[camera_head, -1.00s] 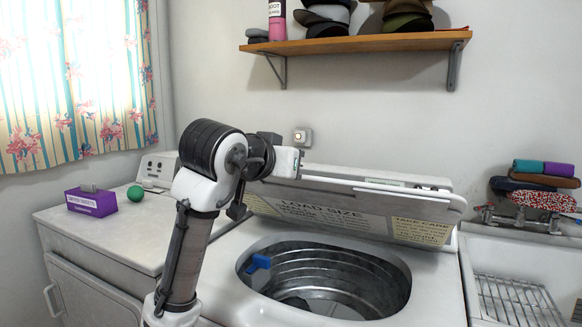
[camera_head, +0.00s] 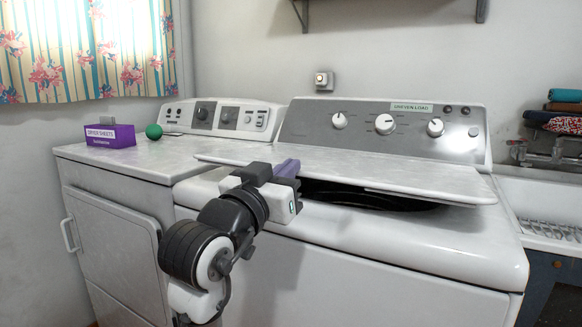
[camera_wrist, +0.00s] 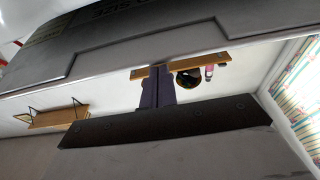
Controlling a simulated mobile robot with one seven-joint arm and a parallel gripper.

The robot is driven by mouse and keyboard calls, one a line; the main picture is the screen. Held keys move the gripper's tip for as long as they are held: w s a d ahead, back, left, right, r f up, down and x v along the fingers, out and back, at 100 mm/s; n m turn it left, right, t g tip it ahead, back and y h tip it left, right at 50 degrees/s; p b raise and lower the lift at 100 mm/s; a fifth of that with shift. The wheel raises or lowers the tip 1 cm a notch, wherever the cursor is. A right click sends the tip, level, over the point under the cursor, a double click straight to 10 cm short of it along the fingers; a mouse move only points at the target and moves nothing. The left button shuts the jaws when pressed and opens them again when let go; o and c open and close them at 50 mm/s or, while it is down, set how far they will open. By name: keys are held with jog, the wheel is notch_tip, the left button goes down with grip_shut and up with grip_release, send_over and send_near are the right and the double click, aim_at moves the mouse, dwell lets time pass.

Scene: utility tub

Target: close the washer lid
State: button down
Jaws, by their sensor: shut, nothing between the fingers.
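The washer lid (camera_head: 410,176) is a flat white panel, lowered nearly level over the washer top (camera_head: 455,245). A dark gap of the tub opening (camera_head: 370,200) shows under its front edge, so it is not flush. My gripper (camera_head: 288,168), with purple fingers, is at the lid's front edge, left of the middle. In the wrist view, the shut, empty fingers (camera_wrist: 156,88) show beside a large grey lid panel (camera_wrist: 110,50) with partly visible printed text. I cannot tell whether the fingers touch the lid.
The control panel (camera_head: 385,125) with white knobs stands behind the lid. At left, the dryer (camera_head: 110,225) carries a purple dryer-sheets box (camera_head: 110,136) and a green ball (camera_head: 154,131). A sink (camera_head: 545,205) is at right, with folded cloths (camera_head: 562,110) behind it.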

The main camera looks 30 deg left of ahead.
notch_tip(320, 180, down, 6)
jog(key=t+b, duration=0.1)
jog(key=b, duration=0.3)
jog(key=shift+s+f+t+b, duration=0.15)
jog(key=shift+s+t+b, duration=0.05)
jog(key=shift+t+b, duration=0.1)
